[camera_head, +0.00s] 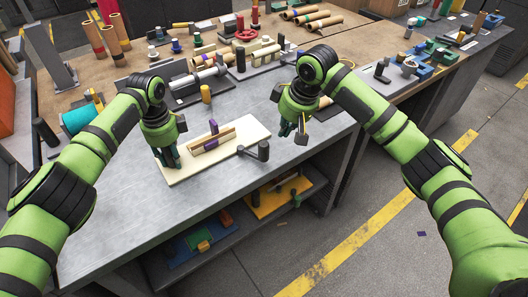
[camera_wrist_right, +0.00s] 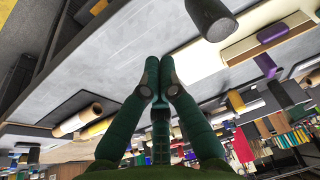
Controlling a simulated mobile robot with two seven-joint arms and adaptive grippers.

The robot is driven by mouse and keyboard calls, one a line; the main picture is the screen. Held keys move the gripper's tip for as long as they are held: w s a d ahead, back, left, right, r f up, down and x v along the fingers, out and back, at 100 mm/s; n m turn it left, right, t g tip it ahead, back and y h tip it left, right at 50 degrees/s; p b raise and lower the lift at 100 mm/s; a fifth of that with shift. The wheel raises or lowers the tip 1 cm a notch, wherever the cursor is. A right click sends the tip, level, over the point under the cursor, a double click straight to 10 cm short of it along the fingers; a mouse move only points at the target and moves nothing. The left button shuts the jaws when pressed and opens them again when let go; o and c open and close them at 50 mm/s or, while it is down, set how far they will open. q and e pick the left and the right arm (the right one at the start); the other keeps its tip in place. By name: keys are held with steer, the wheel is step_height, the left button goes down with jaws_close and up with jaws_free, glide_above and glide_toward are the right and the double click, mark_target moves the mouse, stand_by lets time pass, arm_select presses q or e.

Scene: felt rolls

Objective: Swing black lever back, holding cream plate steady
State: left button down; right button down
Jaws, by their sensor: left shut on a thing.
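The cream plate (camera_head: 225,165) lies on the grey bench top and carries a wooden piece with purple parts. The black lever (camera_head: 262,151) is at the plate's right edge, its upright knob near the bench's front edge. My left gripper (camera_head: 171,160) is shut on the left end of the plate; its fingertips are partly hidden. My right gripper (camera_head: 300,134) hangs to the right of the lever, apart from it and empty. In the right wrist view its fingers (camera_wrist_right: 160,68) are together at the tips, and the black knob (camera_wrist_right: 209,18) shows beyond them.
Behind the plate stand a yellow cylinder (camera_head: 206,93) and a grey roller device (camera_head: 200,80). A teal roll (camera_head: 78,120) lies at the left. A lower shelf holds a yellow tray (camera_head: 270,202). The bench top left of the plate is clear.

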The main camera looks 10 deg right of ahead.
arm_select(q)
steer(key=shift+s+f, duration=0.15)
steer(key=shift+f, duration=0.1)
arm_select(e)
steer(key=shift+f, duration=1.6)
arm_select(q)
steer(key=shift+d+r, duration=0.1)
arm_select(e)
steer(key=shift+s+a, duration=0.55)
steer(key=shift+a, duration=0.9)
steer(key=shift+s+a, duration=0.5)
steer(key=shift+a, duration=0.95)
steer(key=shift+s+a, duration=0.55)
steer(key=shift+a, duration=0.9)
steer(key=shift+d+r, duration=0.1)
steer(key=shift+d, duration=0.05)
step_height(320, 180, up, 7)
steer(key=d, duration=0.1)
steer(key=shift+w, duration=0.2)
